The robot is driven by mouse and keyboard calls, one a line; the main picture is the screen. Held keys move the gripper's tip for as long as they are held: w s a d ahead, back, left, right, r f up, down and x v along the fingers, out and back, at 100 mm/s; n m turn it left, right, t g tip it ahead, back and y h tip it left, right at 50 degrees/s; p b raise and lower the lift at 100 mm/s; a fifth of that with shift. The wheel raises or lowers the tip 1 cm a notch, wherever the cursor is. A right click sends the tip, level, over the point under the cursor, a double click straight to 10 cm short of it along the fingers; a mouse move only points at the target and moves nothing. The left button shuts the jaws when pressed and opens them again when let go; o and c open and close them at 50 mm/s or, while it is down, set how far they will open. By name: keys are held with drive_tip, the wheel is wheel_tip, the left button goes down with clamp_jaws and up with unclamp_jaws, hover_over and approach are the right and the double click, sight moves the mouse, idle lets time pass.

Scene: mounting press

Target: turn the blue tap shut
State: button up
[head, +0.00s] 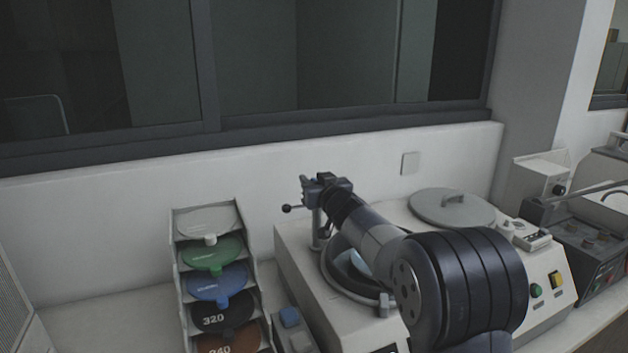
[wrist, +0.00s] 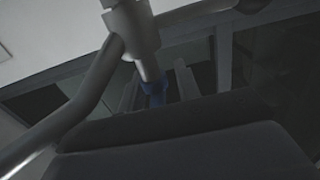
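The blue tap shows in the wrist view as a small blue piece (wrist: 155,92) at the end of a metal pipe, close to my gripper. In the head view, the grey tap column (head: 317,230) stands at the back of the press, with a dark ball-ended lever (head: 290,208) sticking out to the left. My gripper (head: 325,183) is at the top of this column and hides the blue part there. A dark part of my gripper (wrist: 185,150) fills the lower wrist view.
My arm reaches over the round bowl (head: 345,275) of the white machine. A grey lid (head: 452,207) lies to the right. A rack of coloured discs (head: 180,290) stands at left. The wall (head: 120,225) and window are close behind.

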drive_tip(key=shift+c, duration=0.2)
clamp_jaws()
